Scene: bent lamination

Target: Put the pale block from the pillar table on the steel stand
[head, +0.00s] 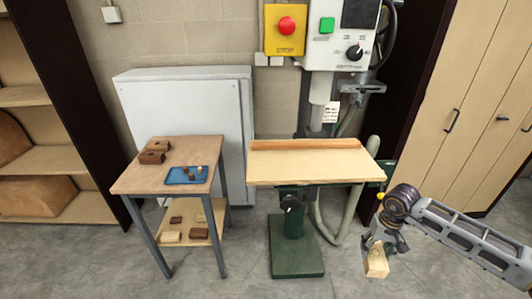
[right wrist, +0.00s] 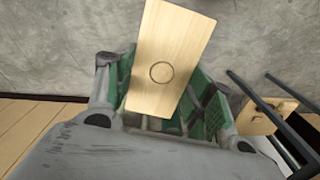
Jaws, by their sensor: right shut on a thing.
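The pale block (head: 376,263) is held in my right gripper (head: 375,246), which is shut on it, at the lower right of the head view. In the right wrist view the pale block (right wrist: 170,55) stands out between the green-padded fingers, tilted, with a round mark on its face. The pillar table (head: 310,166) has a bare pale top on a green column, left of and beyond the gripper. The steel stand (head: 128,182) is farther left, with a wooden top on dark grey legs. My left gripper is not in view.
On the stand's top are brown blocks (head: 154,153) and a blue tray (head: 176,178) with small pieces; its front left is bare. Its lower shelf (head: 190,221) holds several blocks. A grey cabinet (head: 185,100) stands behind. Open floor (head: 235,255) lies between stand and pillar base.

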